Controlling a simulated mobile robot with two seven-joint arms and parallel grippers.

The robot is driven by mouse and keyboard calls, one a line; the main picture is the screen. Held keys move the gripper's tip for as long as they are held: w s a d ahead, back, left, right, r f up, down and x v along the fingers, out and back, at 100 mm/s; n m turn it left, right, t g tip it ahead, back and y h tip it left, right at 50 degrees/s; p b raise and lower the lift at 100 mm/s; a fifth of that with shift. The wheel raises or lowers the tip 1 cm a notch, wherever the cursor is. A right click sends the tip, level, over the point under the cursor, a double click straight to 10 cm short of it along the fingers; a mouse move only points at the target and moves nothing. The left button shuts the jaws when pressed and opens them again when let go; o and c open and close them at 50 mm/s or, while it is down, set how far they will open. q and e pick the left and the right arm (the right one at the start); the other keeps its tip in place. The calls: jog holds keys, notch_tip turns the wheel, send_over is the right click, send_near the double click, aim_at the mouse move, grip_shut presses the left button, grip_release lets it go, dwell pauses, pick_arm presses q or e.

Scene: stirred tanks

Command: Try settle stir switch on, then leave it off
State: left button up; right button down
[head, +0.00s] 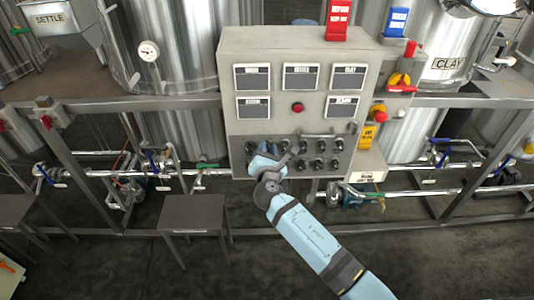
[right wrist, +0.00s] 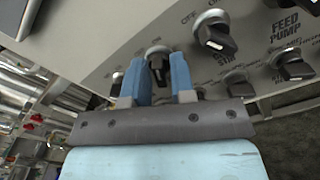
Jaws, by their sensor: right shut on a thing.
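A grey control panel (head: 299,105) stands in the middle of the head view, with rows of black rotary switches on its lower part. My right gripper (head: 264,152) is at the left part of the upper switch row. In the right wrist view, its blue fingers (right wrist: 162,80) are shut on a black switch knob (right wrist: 158,66) in a silver collar. The fingers and palm hide the label of the held knob, so I cannot read its name or setting. A neighbouring switch (right wrist: 214,35) to the right has OFF and ON marks. My left gripper is not in view.
A FEED PUMP switch (right wrist: 291,64) is at the right of the wrist view. A red button (head: 298,107) and a handle bar (head: 331,135) are on the panel. Steel tanks (head: 179,45) and pipes flank it. A small grey table (head: 193,212) stands left of my arm.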

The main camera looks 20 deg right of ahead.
jog(key=shift+m, duration=0.3)
dwell(0.4)
jog(key=c, duration=1.2)
grip_release()
jog(key=b+v, duration=0.1)
jog(key=v, duration=1.3)
